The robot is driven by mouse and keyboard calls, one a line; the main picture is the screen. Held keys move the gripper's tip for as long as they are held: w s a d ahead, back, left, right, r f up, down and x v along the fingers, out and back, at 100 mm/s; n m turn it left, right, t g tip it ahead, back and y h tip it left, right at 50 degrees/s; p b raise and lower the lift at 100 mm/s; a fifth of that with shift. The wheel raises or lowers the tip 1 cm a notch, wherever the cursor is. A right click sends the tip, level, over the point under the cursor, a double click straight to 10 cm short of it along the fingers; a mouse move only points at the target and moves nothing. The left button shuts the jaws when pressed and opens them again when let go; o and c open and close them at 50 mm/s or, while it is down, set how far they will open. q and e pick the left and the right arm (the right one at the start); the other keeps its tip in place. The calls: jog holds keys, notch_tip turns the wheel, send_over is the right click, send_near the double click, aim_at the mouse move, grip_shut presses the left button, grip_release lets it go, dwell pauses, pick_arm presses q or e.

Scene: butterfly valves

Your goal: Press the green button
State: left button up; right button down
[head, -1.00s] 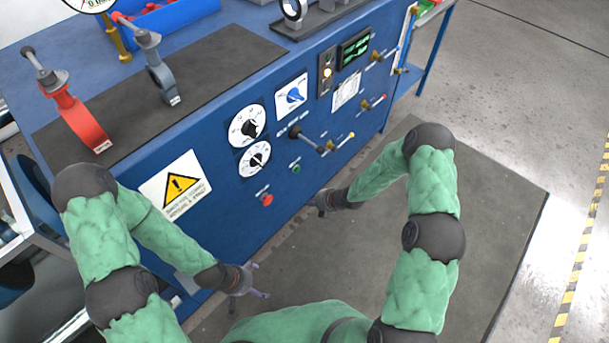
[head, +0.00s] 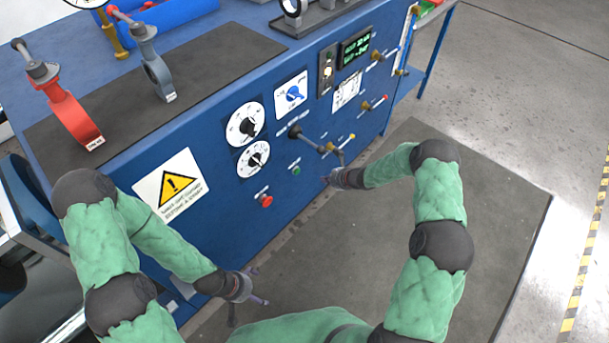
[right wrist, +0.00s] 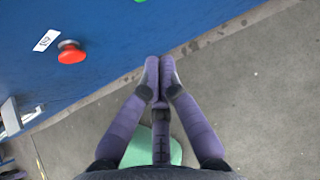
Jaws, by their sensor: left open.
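The green button (head: 296,170) is on the front of the blue cabinet (head: 225,225), below the valve handle and to the upper right of the red button (head: 266,201). In the right wrist view a green bit (right wrist: 140,1) shows at the top edge, mostly cut off. My right gripper (head: 328,179) is right of the green button in the head view, apart from it. In the right wrist view its purple fingertips (right wrist: 159,68) are together with nothing between them. My left gripper (head: 259,286) is open and empty, low in front of the cabinet.
The red button also shows in the right wrist view (right wrist: 71,52). Dials (head: 246,124) and a warning sign (head: 171,186) are on the panel to the left. The floor mat (head: 460,220) is clear.

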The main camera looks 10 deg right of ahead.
aim_at(297, 171)
jog(key=w+a+r+b+x, duration=0.1)
jog(key=b+x, duration=0.3)
jog(key=x, duration=0.8)
jog(key=shift+w+a+r, duration=0.25)
jog(key=shift+w+a, duration=0.05)
jog(key=shift+w, duration=0.25)
jog(key=shift+b, duration=0.35)
